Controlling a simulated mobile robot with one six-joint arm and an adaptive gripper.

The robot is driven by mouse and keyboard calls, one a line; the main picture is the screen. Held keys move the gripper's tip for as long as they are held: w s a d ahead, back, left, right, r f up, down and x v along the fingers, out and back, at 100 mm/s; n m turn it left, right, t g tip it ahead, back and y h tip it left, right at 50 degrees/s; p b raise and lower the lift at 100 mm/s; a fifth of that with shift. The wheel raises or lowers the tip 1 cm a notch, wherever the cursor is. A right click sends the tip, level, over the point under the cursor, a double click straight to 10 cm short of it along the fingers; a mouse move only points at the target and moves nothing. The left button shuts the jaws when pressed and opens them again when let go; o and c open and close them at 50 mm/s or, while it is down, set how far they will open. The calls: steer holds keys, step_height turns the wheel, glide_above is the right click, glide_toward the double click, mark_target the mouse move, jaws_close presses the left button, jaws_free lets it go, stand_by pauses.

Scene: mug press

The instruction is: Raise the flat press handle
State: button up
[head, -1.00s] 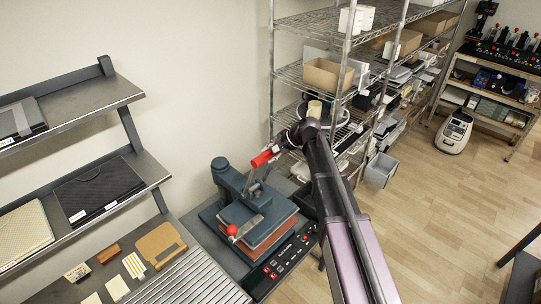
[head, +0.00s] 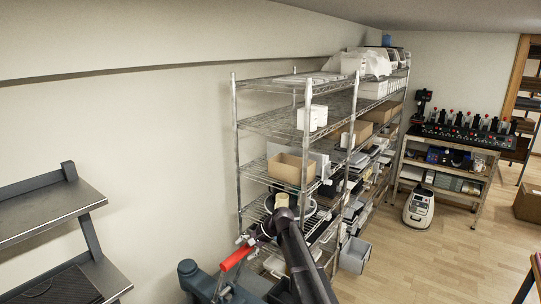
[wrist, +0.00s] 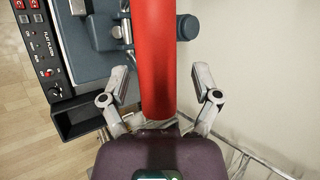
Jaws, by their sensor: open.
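The press handle's thick red grip (head: 237,258) sticks out to the right above the blue-grey flat press (head: 190,273) at the bottom of the head view. Most of the press is cut off there. In the wrist view the red grip (wrist: 156,55) runs up the middle, between the open fingers of my gripper (wrist: 159,75), with a visible gap on each side. In the head view my gripper (head: 246,240) is at the grip's right end. The wrist view also shows the press's blue-grey body (wrist: 88,45); contact with the grip cannot be told.
The control panel (wrist: 40,50) with its "flat press" label lies left in the wrist view. A wire shelf rack (head: 300,125) with boxes stands right behind my arm. A metal shelf (head: 45,220) is at the left. The wood floor (head: 440,260) at right is mostly clear.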

steer(key=w+d, duration=0.5)
steer(key=d, duration=0.1)
steer(key=s+d+f+n+h+b, duration=0.2)
steer(key=s+d+f+h+b, duration=0.2)
steer(key=s+d+f+b, duration=0.6)
steer(key=s+d+f+n+h+b, duration=0.3)
steer(key=s+d+f+b, duration=0.7)
steer(key=s+f, duration=0.6)
steer(key=s+h+b, duration=0.1)
steer(key=s, duration=0.2)
steer(key=shift+d+h, duration=0.35)
steer(key=shift+h, duration=0.05)
